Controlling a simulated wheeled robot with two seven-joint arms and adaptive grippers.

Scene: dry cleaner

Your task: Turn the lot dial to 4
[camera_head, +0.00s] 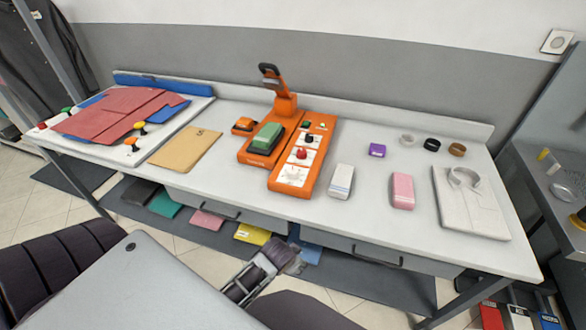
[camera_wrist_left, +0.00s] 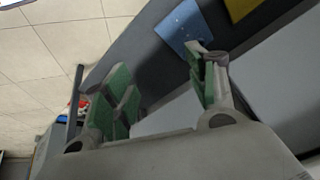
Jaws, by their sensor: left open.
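An orange press machine (camera_head: 285,103) with a raised black-handled lever stands mid-table. Its orange control panel (camera_head: 281,187) carries several controls: a black knob (camera_head: 309,139), a dark knob with red on a white plate (camera_head: 301,154), and a white dial (camera_head: 293,174) nearest the front edge. The labels are too small to read, so I cannot tell which one is the lot dial or its setting. My left gripper (camera_head: 290,262) is low in front of the table, below and apart from the panel. In the left wrist view its green-padded fingers (camera_wrist_left: 160,92) are open and empty.
The white table (camera_head: 350,215) has drawers and a lower shelf with coloured folded cloths. A green-topped block (camera_head: 267,138) sits on the press. A white box (camera_head: 341,181), a pink box (camera_head: 402,190) and a folded shirt (camera_head: 470,205) lie right of the panel; a tan envelope (camera_head: 186,147) lies left.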

